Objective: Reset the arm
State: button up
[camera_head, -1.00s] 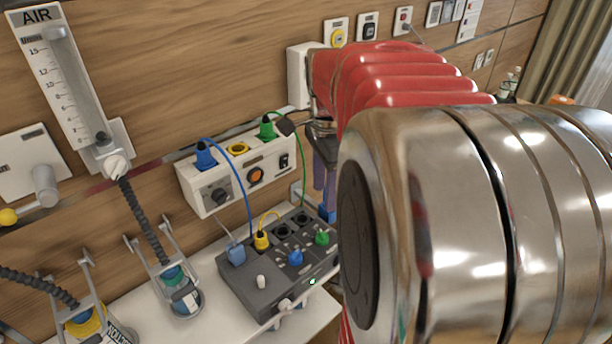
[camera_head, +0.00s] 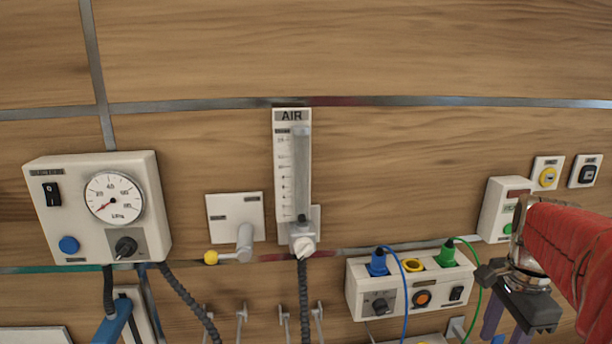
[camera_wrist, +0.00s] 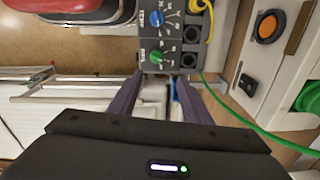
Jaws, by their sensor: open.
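My red-sleeved arm enters the head view from the right edge. My gripper (camera_head: 507,328) hangs at its end, pointing down, with two purple fingers partly cut off by the bottom edge. In the wrist view the fingers of my gripper (camera_wrist: 160,95) stand apart with no held object visible between them. A dark control box (camera_wrist: 172,40) with blue and green knobs lies just beyond the fingertips. I cannot tell whether they touch it.
A white socket panel (camera_head: 360,300) is left of my gripper, with a green cable (camera_head: 479,300) close by; it also passes the right finger (camera_wrist: 232,112). A white wall unit (camera_head: 497,218) is behind my arm. An air flowmeter (camera_head: 292,165) and suction gauge unit (camera_head: 60,215) are further left.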

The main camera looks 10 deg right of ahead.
jog(key=s+a+n+t, duration=0.2)
jog(key=a+n, duration=0.7)
jog(key=a, duration=0.3)
jog(key=s+a+n+t, duration=0.3)
jog(key=a+n, duration=0.7)
jog(key=a, duration=0.1)
jog(key=shift+a, duration=0.35)
